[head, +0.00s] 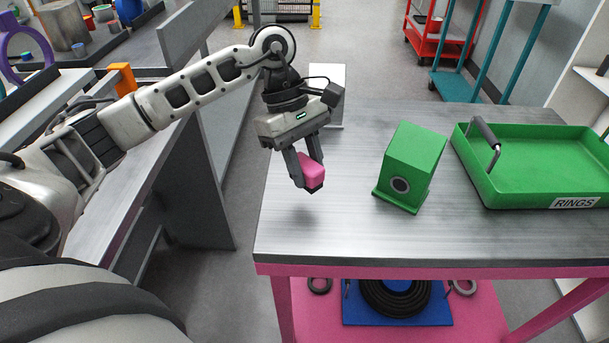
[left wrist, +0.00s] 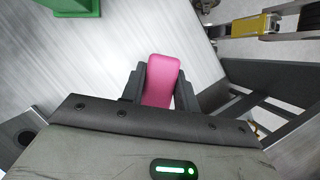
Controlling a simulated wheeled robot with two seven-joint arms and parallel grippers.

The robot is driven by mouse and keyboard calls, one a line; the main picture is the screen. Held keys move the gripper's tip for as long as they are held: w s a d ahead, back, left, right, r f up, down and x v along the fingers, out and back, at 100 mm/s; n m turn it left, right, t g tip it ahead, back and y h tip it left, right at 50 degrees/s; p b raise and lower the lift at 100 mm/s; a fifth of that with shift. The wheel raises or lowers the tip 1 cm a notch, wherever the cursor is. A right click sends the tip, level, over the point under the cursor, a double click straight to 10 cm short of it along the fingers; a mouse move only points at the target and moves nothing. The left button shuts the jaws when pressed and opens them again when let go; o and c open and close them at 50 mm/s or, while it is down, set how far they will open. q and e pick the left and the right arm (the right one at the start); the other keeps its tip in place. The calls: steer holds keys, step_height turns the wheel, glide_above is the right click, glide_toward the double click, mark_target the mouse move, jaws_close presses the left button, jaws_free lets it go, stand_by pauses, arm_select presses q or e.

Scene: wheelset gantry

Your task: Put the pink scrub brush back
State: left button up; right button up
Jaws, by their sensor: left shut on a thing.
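The pink scrub brush (head: 311,172) is a small pink block with a dark underside. My left gripper (head: 308,175) is shut on it and holds it above the left part of the metal tabletop (head: 330,225). A shadow lies on the top below it, so the brush looks clear of the surface. In the left wrist view the pink brush (left wrist: 162,80) sits between the two dark fingers of my left gripper (left wrist: 160,88). My right gripper is not in view.
A green box with a round port (head: 410,165) stands right of the brush. A green tray labelled RINGS (head: 530,195) is farther right. A white upright block (head: 334,90) stands behind the gripper. The front left tabletop is clear. Coiled hose (head: 395,298) lies on the lower shelf.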

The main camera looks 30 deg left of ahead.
mark_target(305, 196)
arm_select(q)
steer(key=shift+w+a+f, duration=0.45)
steer(key=shift+f, duration=0.3)
step_height(305, 196, down, 3)
steer(key=shift+f+p, duration=0.1)
steer(key=shift+p, duration=0.45)
steer(key=shift+f, duration=0.1)
steer(key=shift+f+b, duration=0.2)
steer(key=shift+b, duration=0.15)
steer(key=o, duration=0.9)
steer(key=shift+r, duration=0.15)
